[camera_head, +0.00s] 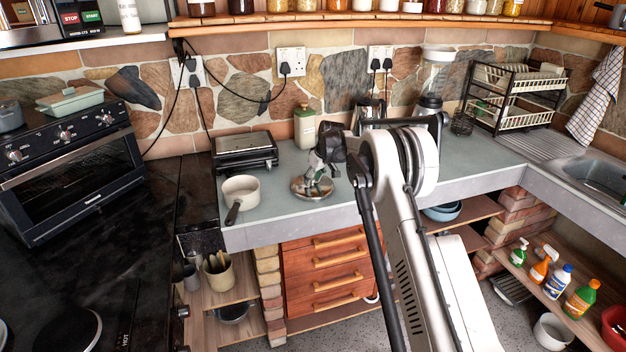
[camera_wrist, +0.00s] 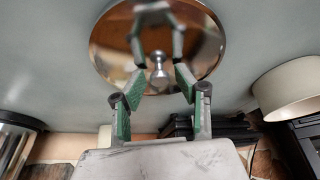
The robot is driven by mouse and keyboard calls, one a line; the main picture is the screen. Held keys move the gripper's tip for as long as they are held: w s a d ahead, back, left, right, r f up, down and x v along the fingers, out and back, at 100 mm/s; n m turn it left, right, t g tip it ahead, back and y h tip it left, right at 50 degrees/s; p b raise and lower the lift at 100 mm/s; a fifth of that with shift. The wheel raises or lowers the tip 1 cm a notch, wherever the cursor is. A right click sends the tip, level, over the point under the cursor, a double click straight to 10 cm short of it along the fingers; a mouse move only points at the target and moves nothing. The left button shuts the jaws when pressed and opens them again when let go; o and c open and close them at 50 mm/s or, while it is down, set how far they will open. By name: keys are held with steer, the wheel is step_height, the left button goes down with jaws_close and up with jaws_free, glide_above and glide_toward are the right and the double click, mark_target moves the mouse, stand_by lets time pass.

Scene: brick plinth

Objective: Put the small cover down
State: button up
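The small cover (camera_head: 311,191) is a round, shiny metal lid with a central knob. It appears to lie flat on the grey-green worktop, knob up. In the wrist view the cover (camera_wrist: 108,50) fills the top middle, and its knob (camera_wrist: 160,75) shows clearly. My gripper (camera_head: 320,180) is directly above the cover. In the wrist view my gripper (camera_wrist: 159,82) has its green-padded fingers spread on both sides of the knob, with visible gaps. It holds nothing. The lid's surface mirrors the fingers.
A cream saucepan (camera_head: 240,189) with a dark handle stands left of the cover. Bare worktop (camera_head: 275,215) lies in front of the cover.

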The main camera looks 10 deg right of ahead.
steer(key=shift+r, duration=0.1)
steer(key=s+d+r+m+b, duration=0.1)
steer(key=s+r, duration=0.6)
steer(key=r, duration=0.4)
steer(key=s+r, duration=0.8)
steer(key=r, duration=0.4)
steer(key=s+a+r+m+t+h, duration=0.1)
steer(key=s+r, duration=0.2)
steer(key=s, duration=0.5)
steer(key=s+r+m, duration=0.1)
steer(key=s+r, duration=0.3)
steer(key=s, duration=0.4)
steer(key=s+f+m, duration=0.1)
steer(key=s+f, duration=0.2)
steer(key=s, duration=0.7)
steer(key=s+f+m+t, duration=0.1)
steer(key=s+f, duration=0.2)
steer(key=s, duration=0.8)
steer(key=s+f+t+h, duration=0.1)
steer(key=s+f, duration=0.2)
steer(key=s, duration=0.7)
steer(key=shift+s+a+m, duration=0.1)
steer(key=shift+s+m, duration=0.1)
steer(key=shift+m, duration=0.2)
steer(key=shift+f, duration=0.15)
